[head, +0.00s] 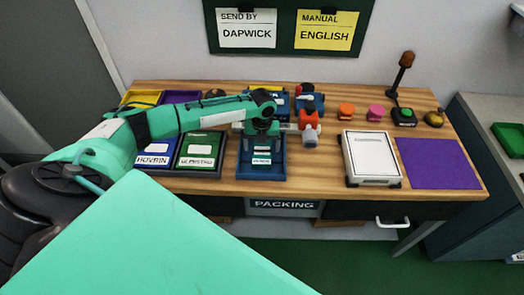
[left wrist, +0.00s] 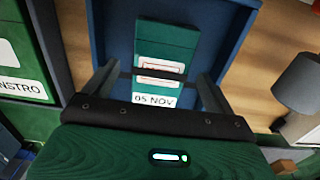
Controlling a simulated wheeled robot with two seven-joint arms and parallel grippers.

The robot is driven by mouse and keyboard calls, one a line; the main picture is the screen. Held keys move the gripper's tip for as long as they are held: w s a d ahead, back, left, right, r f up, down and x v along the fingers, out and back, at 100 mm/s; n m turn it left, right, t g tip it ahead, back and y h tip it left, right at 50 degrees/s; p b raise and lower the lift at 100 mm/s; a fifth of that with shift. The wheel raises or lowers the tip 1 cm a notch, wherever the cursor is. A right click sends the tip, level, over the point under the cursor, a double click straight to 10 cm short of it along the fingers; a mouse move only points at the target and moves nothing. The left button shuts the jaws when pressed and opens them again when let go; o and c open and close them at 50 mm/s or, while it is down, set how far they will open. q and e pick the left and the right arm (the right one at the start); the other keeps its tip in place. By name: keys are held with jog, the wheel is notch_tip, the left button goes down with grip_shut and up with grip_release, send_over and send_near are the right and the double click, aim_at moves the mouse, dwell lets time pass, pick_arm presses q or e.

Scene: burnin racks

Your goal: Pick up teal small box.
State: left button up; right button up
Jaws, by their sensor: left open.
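The teal small box (left wrist: 166,42) lies in a dark blue tray (left wrist: 237,35), with white labels on it, one reading 05 NOV. In the head view the box (head: 262,154) shows just below my left gripper (head: 261,139), inside the tray (head: 262,172). My left gripper is open and points down over the tray. In the left wrist view its fingers (left wrist: 158,72) stand on either side of the box, with gaps between. Whether they reach down to the box's height I cannot tell. My right gripper is not in view.
Left of the tray stand a green bin (head: 201,147) and a blue bin marked HOVRIN (head: 154,160). A grey and red item (head: 310,134) stands close on the right. Further right are a white case (head: 372,155) and a purple mat (head: 440,162).

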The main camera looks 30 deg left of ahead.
pick_arm(q)
jog(key=shift+f, duration=0.65)
jog(key=c, duration=1.2)
jog(key=shift+r, duration=0.1)
